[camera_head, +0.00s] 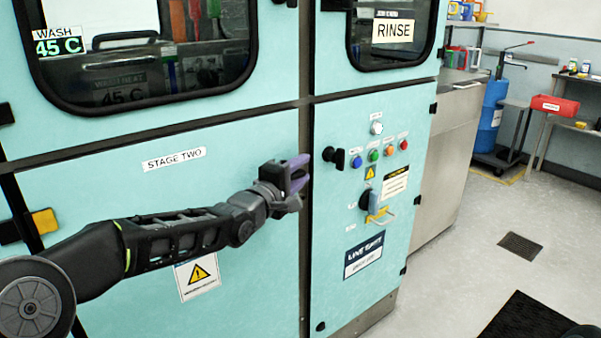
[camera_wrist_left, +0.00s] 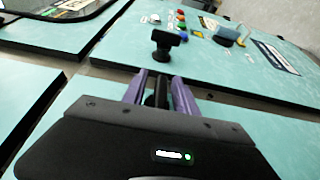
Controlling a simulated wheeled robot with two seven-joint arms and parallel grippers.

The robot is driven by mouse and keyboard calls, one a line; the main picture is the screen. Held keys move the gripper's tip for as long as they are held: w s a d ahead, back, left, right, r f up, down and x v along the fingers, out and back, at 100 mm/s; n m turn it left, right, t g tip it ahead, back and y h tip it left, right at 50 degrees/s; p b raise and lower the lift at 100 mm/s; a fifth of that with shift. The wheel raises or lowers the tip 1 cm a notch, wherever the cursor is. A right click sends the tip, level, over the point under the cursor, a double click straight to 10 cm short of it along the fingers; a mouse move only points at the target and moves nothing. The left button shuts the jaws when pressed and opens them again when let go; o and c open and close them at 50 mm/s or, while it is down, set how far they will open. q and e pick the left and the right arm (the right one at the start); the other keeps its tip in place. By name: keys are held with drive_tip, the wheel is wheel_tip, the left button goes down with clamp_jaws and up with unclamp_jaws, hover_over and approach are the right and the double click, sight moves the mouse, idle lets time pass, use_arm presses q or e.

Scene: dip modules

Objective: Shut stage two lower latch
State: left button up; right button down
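The teal stage two door, marked by its label (camera_head: 174,159), lies flush beside the right-hand panel along a narrow seam. A black latch piece (camera_head: 335,157) stands out from that panel just right of the seam; it also shows in the left wrist view (camera_wrist_left: 163,42). My left gripper (camera_head: 300,173) is at the seam, left of this piece and apart from it. Its purple fingers are spread in the left wrist view (camera_wrist_left: 160,92), with a dark piece between them. I cannot tell whether they grip it. My right gripper is not in view.
Colored buttons (camera_head: 374,155) and a rotary switch (camera_head: 370,200) sit on the panel right of the latch piece. The wash window (camera_head: 150,45) and rinse window (camera_head: 392,30) are above. Open floor (camera_head: 460,240) lies to the right.

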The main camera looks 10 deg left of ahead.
use_arm(q)
clamp_jaws()
idle(0.4)
drive_tip(key=shift+a, duration=0.1)
